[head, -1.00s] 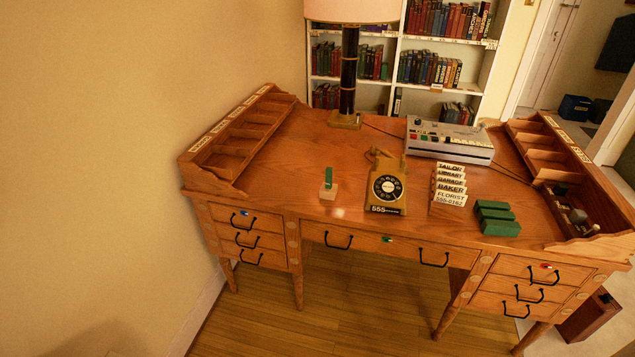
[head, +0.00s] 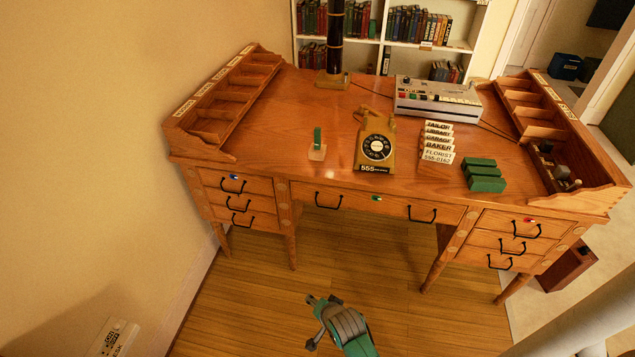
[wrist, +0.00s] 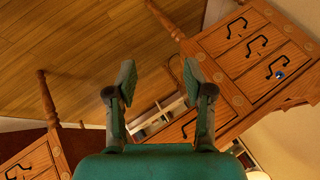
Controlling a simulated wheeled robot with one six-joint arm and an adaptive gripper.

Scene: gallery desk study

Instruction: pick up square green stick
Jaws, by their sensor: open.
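The square green stick (head: 317,136) stands upright in a small pale wooden block (head: 317,153) on the desk top, left of the telephone. My gripper (head: 313,322) is in front of the desk, low over the floor, well apart from the stick. In the wrist view my gripper (wrist: 160,95) has its two fingers spread with nothing between them. That view shows the floor and the desk's drawer fronts; the stick is not in it.
The wooden desk (head: 270,140) carries a rotary telephone (head: 376,150), a card file (head: 437,150), green blocks (head: 484,175), a grey console (head: 438,100) and a lamp (head: 335,45). Pigeonhole racks (head: 225,95) line both ends. The desk top around the stick is clear.

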